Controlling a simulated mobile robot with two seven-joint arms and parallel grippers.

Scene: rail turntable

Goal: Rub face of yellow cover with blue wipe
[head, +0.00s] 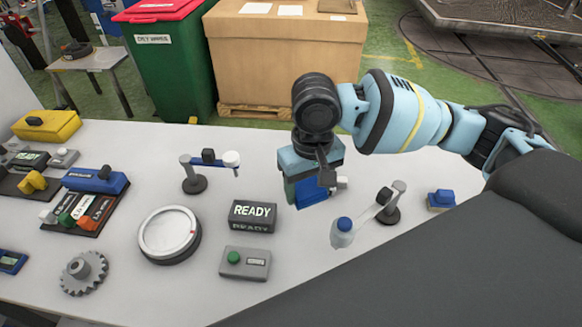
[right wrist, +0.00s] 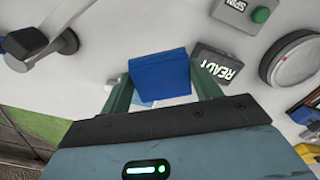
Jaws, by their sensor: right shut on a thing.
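My right gripper (head: 318,180) is shut on a blue block-shaped wipe (head: 308,193), held over the white table just right of the READY display. In the right wrist view the blue wipe (right wrist: 160,72) sits between the two green fingers of the gripper (right wrist: 163,78). A yellow cover (head: 46,127) with a black knob on top lies at the far left back of the table, well away from the wipe. A smaller yellow piece (head: 33,183) sits in front of it. My left gripper is not in view.
Between wipe and yellow cover stand a jointed post (head: 194,182), a round dial (head: 169,234), a blue box (head: 95,179) and the READY display (head: 252,215). A second jointed post (head: 388,208) with a blue-topped bottle stands right. A button box (head: 245,262) and gear (head: 84,272) lie in front.

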